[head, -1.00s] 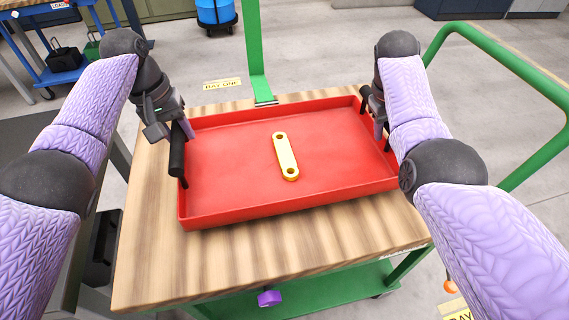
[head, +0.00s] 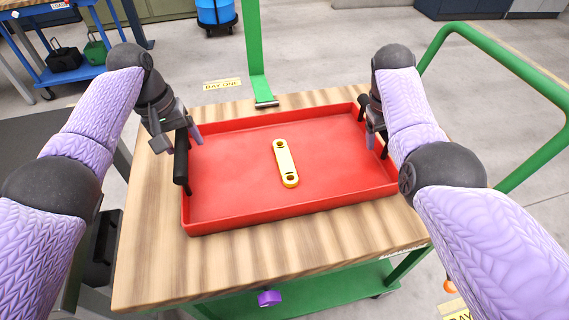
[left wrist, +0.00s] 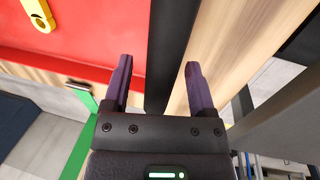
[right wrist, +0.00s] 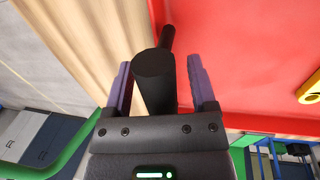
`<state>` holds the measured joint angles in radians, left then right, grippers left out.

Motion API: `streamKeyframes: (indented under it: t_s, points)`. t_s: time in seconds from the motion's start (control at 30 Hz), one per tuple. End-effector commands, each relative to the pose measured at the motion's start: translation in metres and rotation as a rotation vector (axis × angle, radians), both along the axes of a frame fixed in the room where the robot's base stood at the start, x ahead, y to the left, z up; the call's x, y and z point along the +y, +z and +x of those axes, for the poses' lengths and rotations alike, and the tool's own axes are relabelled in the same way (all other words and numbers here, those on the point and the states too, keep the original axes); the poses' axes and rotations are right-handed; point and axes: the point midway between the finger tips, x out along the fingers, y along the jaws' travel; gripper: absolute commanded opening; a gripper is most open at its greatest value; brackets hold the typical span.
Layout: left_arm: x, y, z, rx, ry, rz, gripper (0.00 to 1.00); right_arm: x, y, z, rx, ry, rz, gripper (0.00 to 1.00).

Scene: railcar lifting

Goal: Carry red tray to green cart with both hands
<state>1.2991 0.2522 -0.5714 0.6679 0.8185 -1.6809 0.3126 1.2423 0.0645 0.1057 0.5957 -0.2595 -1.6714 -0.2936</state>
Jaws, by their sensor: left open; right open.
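The red tray (head: 240,205) lies flat on the wooden top (head: 150,270) of the green cart (head: 350,280). A yellow link-shaped part (head: 286,163) lies in the tray. My left gripper (head: 186,135) is open at the tray's left black handle (head: 181,158); in the left wrist view that handle (left wrist: 168,50) runs between the open fingers (left wrist: 158,85), not gripped. My right gripper (head: 375,133) is open at the right black handle, mostly hidden by my arm in the head view. In the right wrist view this handle (right wrist: 155,75) stands between the open fingers (right wrist: 162,85).
A green post (head: 255,50) rises behind the cart and a green rail (head: 510,70) curves at the right. A grey table (head: 50,135) stands at the left. A blue cart (head: 70,70) and a blue drum (head: 215,12) are farther back. Bare wood shows in front of the tray.

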Motion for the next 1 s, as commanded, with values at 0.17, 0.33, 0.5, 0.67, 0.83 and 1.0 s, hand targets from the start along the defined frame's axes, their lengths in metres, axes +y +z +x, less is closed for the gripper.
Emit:
streamKeyframes:
  t_s: [0.17,0.33,0.5,0.67,0.83,1.0]
  points:
    - [0.002,0.009,0.0,-0.001,0.0,-0.001,0.73,0.0,0.0,0.0,0.0,0.0,0.0,0.73]
    - [0.01,0.053,0.0,-0.005,0.001,0.0,0.73,0.0,0.0,0.0,0.0,0.0,0.0,0.73]
    - [0.019,0.096,-0.001,-0.002,0.001,-0.001,0.73,0.0,0.0,0.0,0.0,0.0,0.0,0.73]
    - [0.023,0.115,-0.002,0.0,0.0,0.001,0.73,0.0,0.001,0.0,-0.001,0.0,0.0,0.73]
    - [0.023,0.118,-0.002,0.001,0.0,0.0,0.73,0.006,0.03,0.001,-0.006,0.0,0.0,0.73]
    - [0.023,0.118,-0.002,0.001,0.0,0.0,0.73,0.013,0.063,0.0,-0.003,0.001,-0.001,0.73]
